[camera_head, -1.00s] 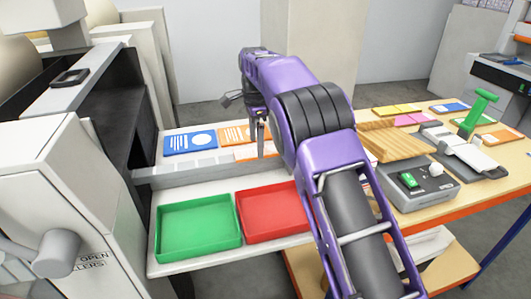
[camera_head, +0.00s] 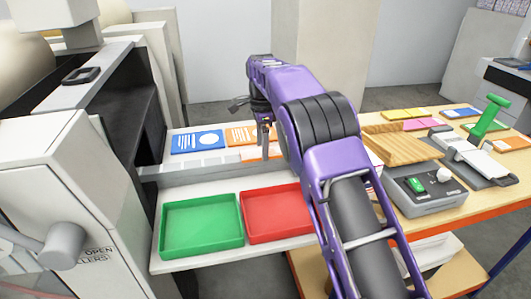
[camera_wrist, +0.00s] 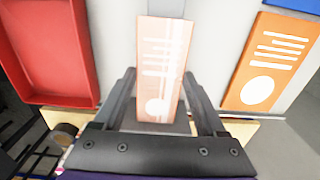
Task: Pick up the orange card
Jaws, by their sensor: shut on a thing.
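A pale, washed-out orange card (camera_wrist: 160,70) with white lines and a white circle stands between the two fingers of my gripper (camera_wrist: 160,105) in the wrist view. My gripper is shut on its near end. In the head view my gripper (camera_head: 266,150) is over the white surface behind the red tray, and the card there is partly hidden by the fingers. A second, brighter orange card (camera_wrist: 268,62) with white lines and a circle lies to the right in the wrist view. It shows in the head view (camera_head: 238,135) beside the blue card.
A blue card (camera_head: 197,140) lies left of the brighter orange one. A green tray (camera_head: 202,248) and a red tray (camera_head: 275,232) sit in front, behind them a low grey ledge (camera_head: 205,172).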

